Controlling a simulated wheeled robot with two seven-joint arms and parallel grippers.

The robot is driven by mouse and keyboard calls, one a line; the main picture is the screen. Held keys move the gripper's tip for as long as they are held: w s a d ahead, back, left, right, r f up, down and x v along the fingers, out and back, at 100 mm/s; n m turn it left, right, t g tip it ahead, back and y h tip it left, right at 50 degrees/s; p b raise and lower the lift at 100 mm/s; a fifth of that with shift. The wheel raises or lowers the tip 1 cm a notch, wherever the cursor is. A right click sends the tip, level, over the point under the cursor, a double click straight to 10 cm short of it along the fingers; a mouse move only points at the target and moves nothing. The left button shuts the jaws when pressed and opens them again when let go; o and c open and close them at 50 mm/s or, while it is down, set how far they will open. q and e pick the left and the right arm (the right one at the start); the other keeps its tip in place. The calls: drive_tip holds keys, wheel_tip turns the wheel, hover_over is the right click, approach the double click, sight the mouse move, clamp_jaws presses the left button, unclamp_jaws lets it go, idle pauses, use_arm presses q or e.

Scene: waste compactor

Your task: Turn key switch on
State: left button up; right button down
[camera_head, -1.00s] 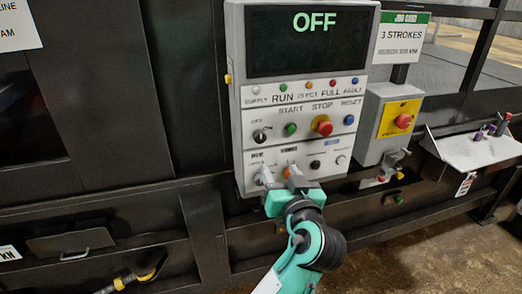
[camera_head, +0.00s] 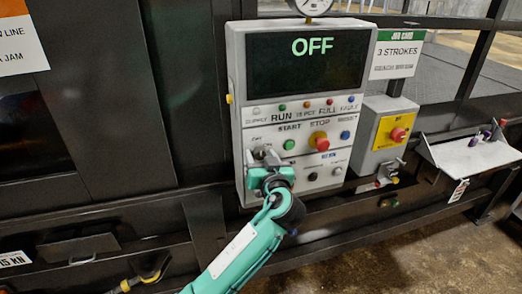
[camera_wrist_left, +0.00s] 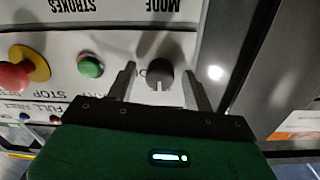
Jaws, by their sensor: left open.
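The control panel (camera_head: 243,120) has a dark screen (camera_head: 305,72) that reads OFF. In the left wrist view a dark round knob (camera_wrist_left: 160,75) with a pale mark, the likely key switch, sits left of the green START button (camera_head: 289,145) as the head view has it. My left gripper (camera_head: 265,156) is at the panel's left side and hides most of this knob in the head view. In the left wrist view its open fingers (camera_wrist_left: 160,88) stand one on each side of the knob, apart from it. My right gripper is not in view.
A red STOP button (camera_head: 321,141) on a yellow base and a blue RESET button (camera_head: 345,135) are to the right. A box with a red emergency button (camera_head: 397,135) hangs beside the panel. A grey shelf (camera_head: 465,155) juts out further right.

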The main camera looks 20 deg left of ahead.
use_arm(q)
drive_tip(key=shift+w+a, duration=0.1)
drive_tip(key=shift+w, duration=0.05)
drive_tip(key=c, duration=1)
drive_tip(key=shift+o, duration=0.2)
drive_tip(key=shift+m, duration=0.3)
drive_tip(key=shift+f+m+b, duration=0.1)
drive_tip(key=shift+m+b, duration=0.35)
drive_tip(key=shift+m, duration=0.85)
drive_tip(key=m, duration=0.8)
drive_tip(key=shift+m, duration=0.3)
